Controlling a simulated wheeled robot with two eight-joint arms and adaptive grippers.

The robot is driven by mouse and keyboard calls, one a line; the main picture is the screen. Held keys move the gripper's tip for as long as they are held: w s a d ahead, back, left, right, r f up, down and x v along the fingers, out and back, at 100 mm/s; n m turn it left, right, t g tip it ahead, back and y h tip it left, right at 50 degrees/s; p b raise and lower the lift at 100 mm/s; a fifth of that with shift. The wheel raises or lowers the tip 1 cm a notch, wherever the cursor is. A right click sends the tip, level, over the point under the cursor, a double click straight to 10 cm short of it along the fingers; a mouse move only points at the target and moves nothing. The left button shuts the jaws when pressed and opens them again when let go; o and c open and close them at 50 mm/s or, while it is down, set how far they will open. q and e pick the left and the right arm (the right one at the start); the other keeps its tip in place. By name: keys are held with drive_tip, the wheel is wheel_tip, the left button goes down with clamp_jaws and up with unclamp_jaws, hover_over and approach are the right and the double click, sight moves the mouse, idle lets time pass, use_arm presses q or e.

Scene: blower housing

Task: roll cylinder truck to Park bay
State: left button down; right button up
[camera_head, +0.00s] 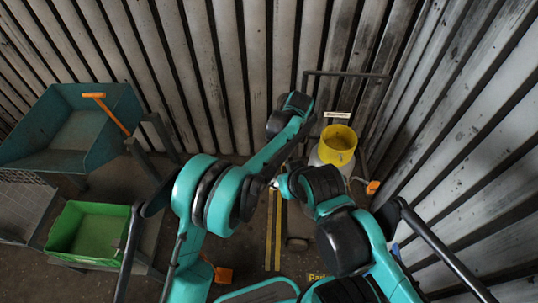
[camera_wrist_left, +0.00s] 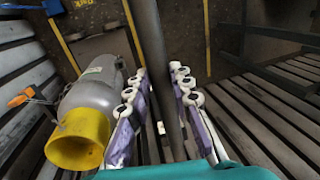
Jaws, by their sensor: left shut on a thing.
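The cylinder truck (camera_head: 345,74) has a dark tubular handle frame and stands near the back corner. It carries a grey gas cylinder with a yellow cap (camera_head: 337,143); the cylinder (camera_wrist_left: 95,97) also shows in the left wrist view. My left gripper (camera_head: 312,122) is at the frame's left side. In the left wrist view its padded fingers (camera_wrist_left: 160,108) are on either side of a grey upright bar of the truck (camera_wrist_left: 152,40), shut on it. A yellow label starting "Par" (camera_head: 318,277) is on the floor, partly hidden.
Yellow floor lines (camera_head: 273,228) run between my arms. At left are a teal bin cart (camera_head: 60,135) with an orange handle and a green tray (camera_head: 92,232) on a trolley. Ribbed metal walls (camera_head: 240,60) close in the back and right.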

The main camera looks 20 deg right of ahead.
use_arm(q)
drive_tip(key=shift+s+d, duration=0.2)
drive_tip(key=shift+d, duration=0.25)
drive_tip(key=c, duration=1.6)
unclamp_jaws()
drive_tip(key=shift+c, duration=0.2)
drive_tip(key=o, duration=0.3)
drive_tip(key=shift+d, duration=0.15)
wheel_tip(320, 180, up, 12)
drive_tip(key=s+d, duration=0.1)
drive_tip(key=d, duration=0.1)
